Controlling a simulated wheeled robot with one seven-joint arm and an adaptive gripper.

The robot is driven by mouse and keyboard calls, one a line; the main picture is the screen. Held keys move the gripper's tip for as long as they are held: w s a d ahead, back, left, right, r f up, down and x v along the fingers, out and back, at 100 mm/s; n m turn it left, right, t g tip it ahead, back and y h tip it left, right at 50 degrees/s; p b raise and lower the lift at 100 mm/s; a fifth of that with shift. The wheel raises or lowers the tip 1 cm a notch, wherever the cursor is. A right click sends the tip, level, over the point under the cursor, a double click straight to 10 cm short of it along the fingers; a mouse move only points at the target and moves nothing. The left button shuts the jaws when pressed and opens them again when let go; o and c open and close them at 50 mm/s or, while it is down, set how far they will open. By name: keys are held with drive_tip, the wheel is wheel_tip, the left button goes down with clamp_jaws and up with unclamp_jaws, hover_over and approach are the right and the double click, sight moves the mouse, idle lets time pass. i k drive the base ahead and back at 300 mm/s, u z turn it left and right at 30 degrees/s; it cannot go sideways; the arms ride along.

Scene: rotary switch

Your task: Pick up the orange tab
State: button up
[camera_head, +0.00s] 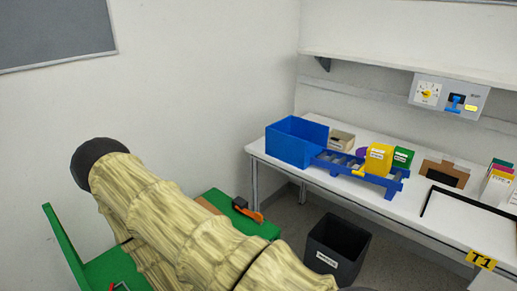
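The orange tab (256,214) shows in the head view as a small flat orange piece near the right edge of a green surface (250,229). A small black part (240,203) is at its upper left end, touching or very close to it. I cannot tell whether they are joined. My arm, in a pale yellow wrinkled sleeve, crosses the front of the view and hides part of the green surface. My gripper is not in view, so I cannot see where it is relative to the tab.
A black bin (337,246) stands on the floor right of the green surface. A white bench (395,212) along the back wall holds a blue box (296,140), a blue rack (395,184) with yellow and green pieces, and folders. A switch panel (448,97) hangs above.

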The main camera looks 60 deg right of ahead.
sight(258, 216)
drive_tip(key=z, duration=0.8)
drive_tip(key=i, duration=0.9)
drive_tip(key=z, duration=0.95)
